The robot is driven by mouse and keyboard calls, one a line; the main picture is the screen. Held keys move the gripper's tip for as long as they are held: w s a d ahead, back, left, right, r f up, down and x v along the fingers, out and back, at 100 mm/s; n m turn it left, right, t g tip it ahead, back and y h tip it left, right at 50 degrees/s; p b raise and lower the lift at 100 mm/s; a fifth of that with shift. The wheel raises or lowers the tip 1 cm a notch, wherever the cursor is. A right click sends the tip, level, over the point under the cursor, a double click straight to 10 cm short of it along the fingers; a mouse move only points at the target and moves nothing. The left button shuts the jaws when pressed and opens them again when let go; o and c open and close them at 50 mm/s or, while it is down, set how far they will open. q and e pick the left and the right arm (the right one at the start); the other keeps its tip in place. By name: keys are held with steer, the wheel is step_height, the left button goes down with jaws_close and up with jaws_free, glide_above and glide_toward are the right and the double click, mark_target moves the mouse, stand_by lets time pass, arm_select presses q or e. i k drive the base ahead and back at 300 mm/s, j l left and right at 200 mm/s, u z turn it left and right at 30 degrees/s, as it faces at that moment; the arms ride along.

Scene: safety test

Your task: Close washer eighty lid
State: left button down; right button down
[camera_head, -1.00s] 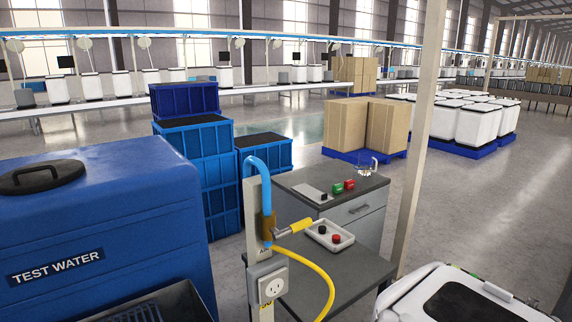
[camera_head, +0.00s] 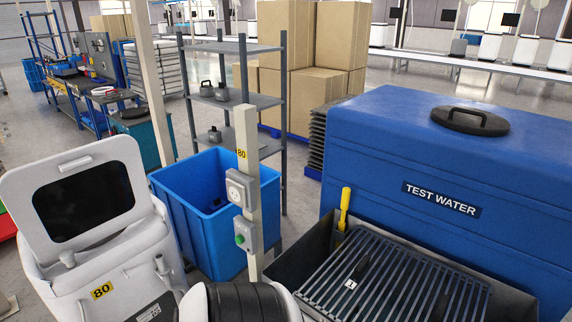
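The washer (camera_head: 120,278) labelled 80 stands at the lower left in the head view. Its lid (camera_head: 85,198) is raised and tilted back, a white frame with a dark window. The washer's opening is partly out of sight behind its front rim. A white and black rounded part (camera_head: 240,302) at the bottom edge seems to be part of my own body. Neither of my grippers can be seen.
A post (camera_head: 247,180) marked 80 carries an outlet and a green button box. A blue bin (camera_head: 190,222) stands behind it. The blue TEST WATER tank (camera_head: 460,160) and a dark slatted tray (camera_head: 375,275) fill the right. A grey shelf (camera_head: 235,47) stands behind.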

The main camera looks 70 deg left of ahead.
mark_target(74, 199)
steer(key=u, duration=3.65)
